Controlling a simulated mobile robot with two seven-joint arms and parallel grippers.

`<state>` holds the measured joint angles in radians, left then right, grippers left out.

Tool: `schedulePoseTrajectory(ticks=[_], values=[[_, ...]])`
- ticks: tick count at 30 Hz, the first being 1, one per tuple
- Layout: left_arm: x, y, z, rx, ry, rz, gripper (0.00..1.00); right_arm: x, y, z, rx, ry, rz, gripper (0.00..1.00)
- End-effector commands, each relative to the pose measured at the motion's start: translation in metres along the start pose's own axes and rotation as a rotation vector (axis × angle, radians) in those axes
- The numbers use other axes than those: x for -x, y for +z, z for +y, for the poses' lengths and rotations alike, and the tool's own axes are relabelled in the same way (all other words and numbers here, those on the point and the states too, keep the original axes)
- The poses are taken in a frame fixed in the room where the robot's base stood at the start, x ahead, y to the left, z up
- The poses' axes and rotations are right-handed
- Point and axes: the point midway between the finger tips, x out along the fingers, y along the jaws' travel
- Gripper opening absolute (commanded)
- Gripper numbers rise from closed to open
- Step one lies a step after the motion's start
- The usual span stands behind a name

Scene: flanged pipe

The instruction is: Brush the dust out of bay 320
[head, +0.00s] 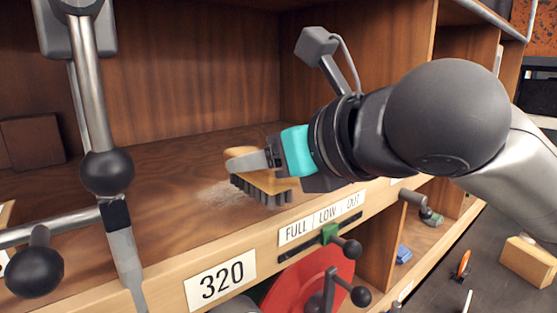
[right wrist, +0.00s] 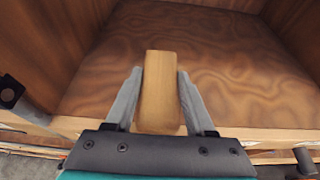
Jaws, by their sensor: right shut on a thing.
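Bay 320 is an open wooden compartment with a bare wood floor (head: 130,215) and a white "320" label (head: 220,280) on its front edge. A pale patch of dust (head: 218,193) lies on the floor near the front. My right gripper (head: 255,160) is shut on a wooden brush (head: 272,184) with dark bristles pointing down. The bristles are at the right edge of the dust, at or close to the floor; contact is unclear. In the right wrist view the brush's wooden back (right wrist: 157,90) sits between both fingers. My left gripper is not in view.
Metal rods with black ball joints (head: 106,172) stand across the left front of the bay. A FULL/LOW/OUT slider with a green tab (head: 329,233) is on the front edge. A red disc (head: 310,280) is below. A brown box (head: 30,143) is at the back left.

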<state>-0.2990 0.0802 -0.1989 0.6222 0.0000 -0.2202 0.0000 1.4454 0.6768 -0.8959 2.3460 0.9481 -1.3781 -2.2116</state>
Motion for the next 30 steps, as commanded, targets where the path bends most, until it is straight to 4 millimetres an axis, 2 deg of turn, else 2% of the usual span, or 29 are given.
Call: schedulePoseTrajectory(ticks=[15, 21, 30], values=[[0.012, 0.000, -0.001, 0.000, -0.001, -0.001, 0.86, -0.057, 0.012, 0.000, -0.001, 0.001, -0.001, 0.00], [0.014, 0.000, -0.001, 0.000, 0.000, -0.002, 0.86, -0.068, 0.013, 0.000, 0.000, 0.000, -0.002, 0.00], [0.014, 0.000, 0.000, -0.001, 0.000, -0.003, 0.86, -0.070, 0.013, 0.000, 0.001, 0.000, -0.002, 0.00]])
